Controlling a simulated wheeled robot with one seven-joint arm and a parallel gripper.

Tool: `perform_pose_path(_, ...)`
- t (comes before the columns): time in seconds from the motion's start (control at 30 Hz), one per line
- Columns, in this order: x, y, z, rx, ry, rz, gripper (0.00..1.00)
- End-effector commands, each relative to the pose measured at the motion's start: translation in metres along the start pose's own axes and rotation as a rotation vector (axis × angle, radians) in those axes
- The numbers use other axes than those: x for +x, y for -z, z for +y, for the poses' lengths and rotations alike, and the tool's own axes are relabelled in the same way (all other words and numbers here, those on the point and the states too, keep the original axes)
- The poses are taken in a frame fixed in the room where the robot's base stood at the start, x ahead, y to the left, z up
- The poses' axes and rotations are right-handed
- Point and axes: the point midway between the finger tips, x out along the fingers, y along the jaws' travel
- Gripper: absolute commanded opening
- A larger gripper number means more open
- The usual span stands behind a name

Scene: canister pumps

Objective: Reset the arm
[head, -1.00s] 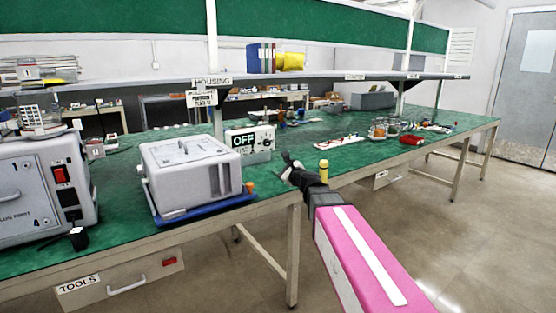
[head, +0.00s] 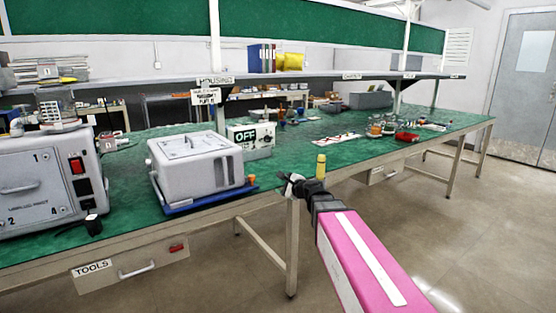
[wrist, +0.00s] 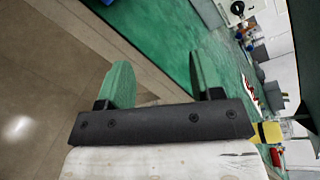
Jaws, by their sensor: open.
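My gripper (head: 286,183) is at the front edge of the green-topped bench (head: 120,236) in the head view, at the end of my pink arm. In the wrist view my gripper (wrist: 163,82) has its two green-padded fingers apart, with nothing between them but the bench edge and floor beyond. It is open and empty. A yellow-topped cylinder (head: 321,166) shows just behind my wrist in the head view; I cannot tell whether it is part of my arm.
A white canister housing (head: 195,165) sits on a blue tray (head: 212,201), left of my gripper. A small orange item (head: 251,179) is near its corner. An OFF-marked box (head: 250,140) stands behind. A grey power unit (head: 45,180) is far left. Open floor (head: 450,220) lies right.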

Motion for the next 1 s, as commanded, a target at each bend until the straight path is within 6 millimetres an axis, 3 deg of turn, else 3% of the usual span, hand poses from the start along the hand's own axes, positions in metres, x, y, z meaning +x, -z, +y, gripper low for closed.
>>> perform_pose_path(0.27, -0.028, 0.032, 0.077, -0.365, -0.283, 0.024, 0.6)
perform_pose_path(0.47, -0.078, 0.076, 0.158, -0.725, -0.65, 0.002, 0.6)
perform_pose_path(0.6, -0.126, 0.108, 0.207, -0.935, -0.936, -0.048, 0.6)
perform_pose_path(0.8, -0.194, 0.143, 0.248, -1.129, -1.294, -0.144, 0.6)
perform_pose_path(1.0, -0.227, 0.159, 0.261, -1.196, -1.468, -0.2, 0.6)
